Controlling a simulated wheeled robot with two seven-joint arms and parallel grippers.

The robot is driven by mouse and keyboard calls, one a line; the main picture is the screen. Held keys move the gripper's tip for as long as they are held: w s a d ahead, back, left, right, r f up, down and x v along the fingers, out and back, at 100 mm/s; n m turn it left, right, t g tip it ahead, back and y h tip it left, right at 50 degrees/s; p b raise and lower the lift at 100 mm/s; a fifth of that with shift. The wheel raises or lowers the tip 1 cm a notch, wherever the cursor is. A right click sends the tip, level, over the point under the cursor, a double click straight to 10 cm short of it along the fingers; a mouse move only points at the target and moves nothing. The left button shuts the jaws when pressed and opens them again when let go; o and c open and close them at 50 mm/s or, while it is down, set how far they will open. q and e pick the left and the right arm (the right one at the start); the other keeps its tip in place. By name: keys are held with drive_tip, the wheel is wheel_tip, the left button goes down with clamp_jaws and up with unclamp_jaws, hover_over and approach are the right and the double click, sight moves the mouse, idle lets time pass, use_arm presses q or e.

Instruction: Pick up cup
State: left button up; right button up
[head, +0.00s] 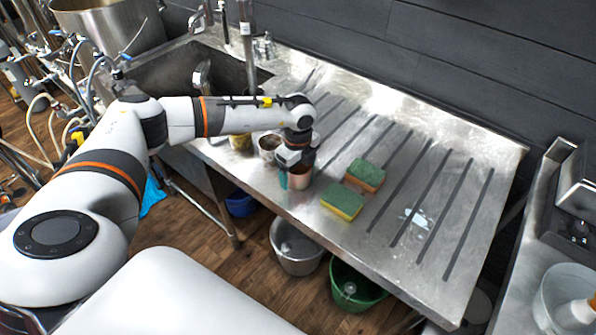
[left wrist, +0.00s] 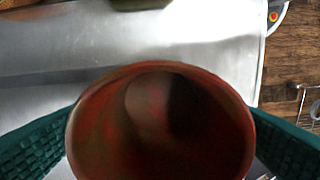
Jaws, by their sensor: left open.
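A copper-coloured cup (head: 300,179) stands on the steel counter near its front edge, partly hidden by my left gripper (head: 292,172). In the left wrist view the reddish-brown cup (left wrist: 160,120) fills the lower middle, its round mouth facing the camera. My left gripper is open, with one green finger pad on either side of the cup. I cannot tell whether the pads touch it. Two more cups stand to the left, a pale one with a dark inside (head: 268,146) and a yellowish one (head: 240,142). My right gripper is not in view.
Two green-and-yellow or orange sponges (head: 366,174) (head: 343,201) lie right of the cup. The grooved counter (head: 440,165) is mostly clear farther right. A sink (head: 185,75) is at the back left. A metal bucket (head: 297,250) and a green bucket (head: 352,291) stand below the front edge.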

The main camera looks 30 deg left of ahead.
use_arm(q)
drive_tip(key=shift+f, duration=0.2)
drive_tip(key=c, duration=1.1)
